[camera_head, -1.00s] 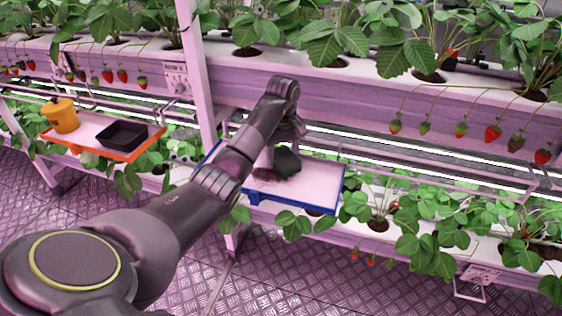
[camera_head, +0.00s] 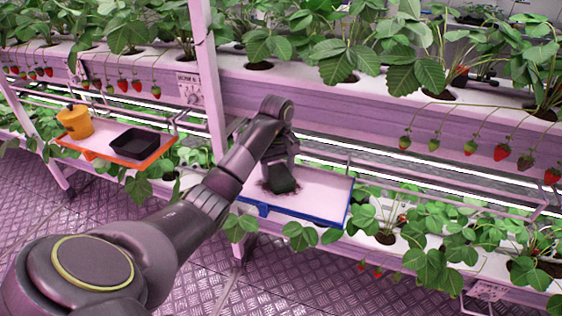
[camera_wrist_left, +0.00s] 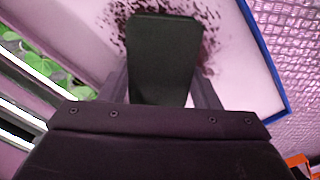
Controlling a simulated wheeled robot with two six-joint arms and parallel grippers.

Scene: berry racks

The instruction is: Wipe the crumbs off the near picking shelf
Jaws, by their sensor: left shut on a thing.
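The near picking shelf (camera_head: 325,193) is a pale board with a blue edge, in the middle of the head view. My left gripper (camera_head: 281,168) is over it, shut on a dark green wiping block (camera_head: 284,184) and pointing down. In the left wrist view the block (camera_wrist_left: 162,58) sits between the fingers of my gripper (camera_wrist_left: 160,92). Dark crumbs (camera_wrist_left: 209,32) lie around the block's far end and both sides. The block appears down at the shelf surface; exact contact is hard to tell. My right gripper is not in view.
An orange-edged shelf (camera_head: 95,152) at the left holds an orange pot (camera_head: 75,122) and a black tray (camera_head: 134,145). Strawberry plants and hanging berries line the racks above and below. A metal upright (camera_head: 210,80) stands just left of my arm.

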